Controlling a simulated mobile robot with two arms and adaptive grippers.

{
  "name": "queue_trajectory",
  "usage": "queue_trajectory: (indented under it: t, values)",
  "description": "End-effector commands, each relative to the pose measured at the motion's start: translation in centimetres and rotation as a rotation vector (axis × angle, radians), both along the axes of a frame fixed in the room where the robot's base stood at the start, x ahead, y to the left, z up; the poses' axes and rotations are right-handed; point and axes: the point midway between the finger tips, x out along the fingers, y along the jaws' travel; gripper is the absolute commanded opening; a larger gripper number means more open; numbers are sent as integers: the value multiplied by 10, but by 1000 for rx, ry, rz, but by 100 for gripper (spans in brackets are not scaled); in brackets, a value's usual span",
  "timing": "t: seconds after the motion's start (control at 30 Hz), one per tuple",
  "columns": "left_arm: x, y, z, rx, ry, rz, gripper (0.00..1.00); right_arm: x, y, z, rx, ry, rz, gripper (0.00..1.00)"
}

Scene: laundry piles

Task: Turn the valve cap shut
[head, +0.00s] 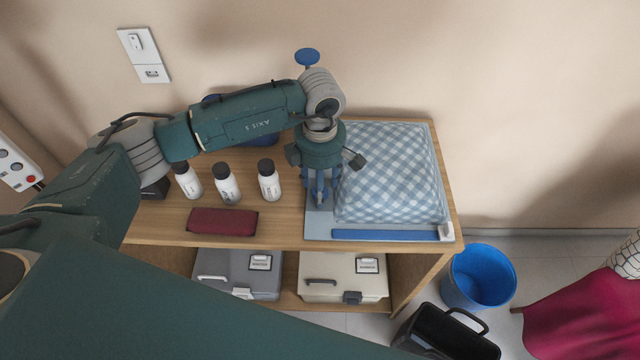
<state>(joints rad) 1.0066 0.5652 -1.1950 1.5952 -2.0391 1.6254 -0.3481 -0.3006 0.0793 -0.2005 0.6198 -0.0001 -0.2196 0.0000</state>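A blue-and-white checked, puffed-up bag (388,170) lies on the wooden shelf top. A blue strip (385,235) runs along its front edge, with a small white piece (446,232) at the right end. My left gripper (320,198) points down at the bag's left edge, over its pale grey-blue margin. Its fingertips are close together; small blue parts show around them. I cannot tell whether they hold anything. No valve cap can be clearly made out; the gripper covers that spot. My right gripper is not in view.
A blue knob (307,57) shows behind my arm. Grey (238,275) and beige (343,277) boxes sit below; a blue bucket (480,276) stands right.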

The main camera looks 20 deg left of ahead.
Motion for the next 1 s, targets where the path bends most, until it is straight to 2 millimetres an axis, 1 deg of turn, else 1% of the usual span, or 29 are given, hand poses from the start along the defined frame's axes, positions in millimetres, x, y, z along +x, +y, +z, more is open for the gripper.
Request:
queue_trajectory:
  t: [0.07, 0.13, 0.23, 0.5, 0.6, 0.7, 0.83, 1.0]
  values:
    - [0, 0, 1, 0, 0, 0, 48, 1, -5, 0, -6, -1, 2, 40]
    - [1, 0, 5, -1, -1, 0, 48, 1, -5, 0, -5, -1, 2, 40]
    - [1, 0, 18, 0, -2, 0, 48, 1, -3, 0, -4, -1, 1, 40]
    - [1, 0, 76, -1, -4, -1, 48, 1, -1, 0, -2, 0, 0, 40]
    - [1, 0, 94, 0, -3, -1, 48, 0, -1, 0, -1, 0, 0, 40]
    - [1, 0, 108, 0, -2, 0, 48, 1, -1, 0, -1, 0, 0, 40]
    - [0, 0, 118, 0, -2, 0, 48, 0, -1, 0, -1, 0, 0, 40]
    - [0, 0, 120, 0, 0, 0, 48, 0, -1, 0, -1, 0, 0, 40]
